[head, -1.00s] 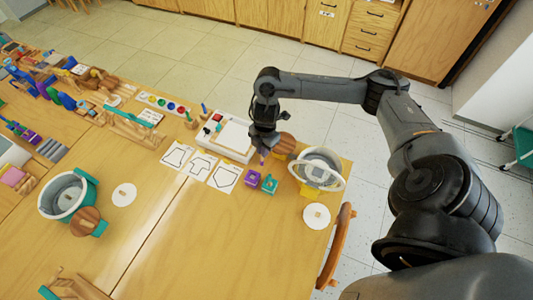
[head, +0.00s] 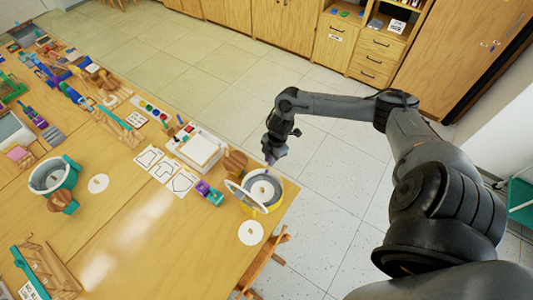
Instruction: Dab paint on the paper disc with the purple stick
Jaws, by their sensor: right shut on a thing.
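My right gripper (head: 272,154) points down and is shut on the purple stick (head: 271,160), of which only a short purple end shows. It is above the far rim of the yellow and grey round spinner bowl (head: 277,202) at the table's right end. A white paper disc (head: 262,189) lies inside this bowl. The stick looks apart from the disc; the exact gap is hard to tell. A pale ring-shaped lid (head: 238,190) stands tilted at the bowl's left side. My left gripper is not in view.
A loose white disc (head: 250,232) lies in front of the bowl. Purple and teal blocks (head: 209,193), outline sheets (head: 165,171) and a white tray (head: 202,147) lie left of it. A teal bowl (head: 53,175) stands far left. The front middle table is clear.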

